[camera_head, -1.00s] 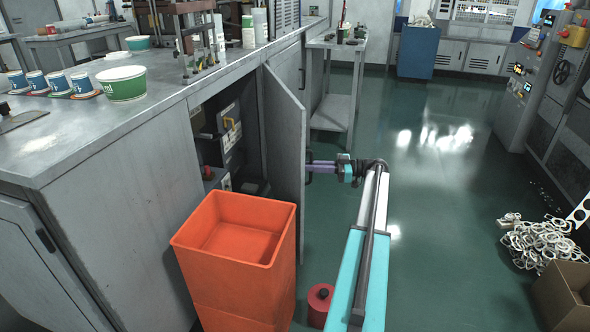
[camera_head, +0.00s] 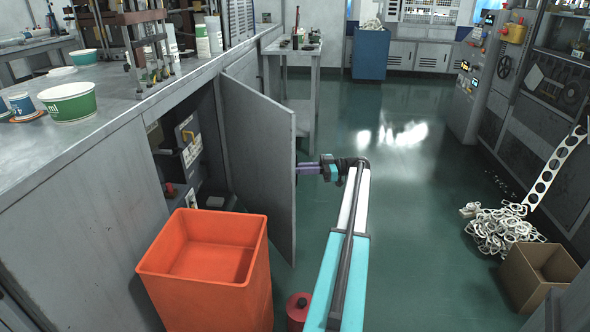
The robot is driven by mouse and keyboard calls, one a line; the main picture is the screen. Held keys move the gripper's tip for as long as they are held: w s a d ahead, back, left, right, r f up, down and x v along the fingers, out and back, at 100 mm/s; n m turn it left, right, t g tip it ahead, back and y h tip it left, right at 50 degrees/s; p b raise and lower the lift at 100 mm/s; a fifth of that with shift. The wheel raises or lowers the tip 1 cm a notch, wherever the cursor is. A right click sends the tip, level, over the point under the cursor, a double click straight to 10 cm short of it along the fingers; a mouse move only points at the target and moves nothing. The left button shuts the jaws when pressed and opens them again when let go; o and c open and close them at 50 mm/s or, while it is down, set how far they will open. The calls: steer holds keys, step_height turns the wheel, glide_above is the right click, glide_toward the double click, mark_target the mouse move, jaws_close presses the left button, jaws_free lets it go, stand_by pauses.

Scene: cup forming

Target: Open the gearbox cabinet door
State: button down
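The grey cabinet door (camera_head: 258,165) stands ajar, swung out from the bench front. Its free edge faces right. Behind it the cabinet opening (camera_head: 185,150) shows dark gearbox parts with yellow and red pieces. My gripper (camera_head: 307,169) is at the end of my teal and white arm, with its purple fingers reaching left to the outer side of the door near its free edge. The door handle is not clear in this view, and the fingertips are partly hidden by the door edge, so I cannot tell whether they are shut on anything.
An orange bin (camera_head: 208,265) stands right in front of the cabinet, close to the door's lower part. A red cylinder (camera_head: 298,308) is on the floor beside it. A small side table (camera_head: 292,50) stands behind the door.

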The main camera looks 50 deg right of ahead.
steer(key=c, duration=1.8)
jaws_free()
steer(key=shift+w, duration=0.35)
steer(key=shift+s, duration=0.1)
steer(key=shift+s+d, duration=0.1)
steer(key=shift+s, duration=0.1)
steer(key=v, duration=0.5)
steer(key=shift+f+b, duration=0.15)
steer(key=shift+b, duration=0.15)
steer(key=shift+s+d+b, duration=0.15)
steer(key=shift+d+b, duration=0.05)
steer(key=shift+b, duration=1)
steer(key=s+b, duration=0.1)
steer(key=b, duration=0.4)
steer(key=shift+d+b, duration=0.35)
steer(key=shift+b, duration=0.05)
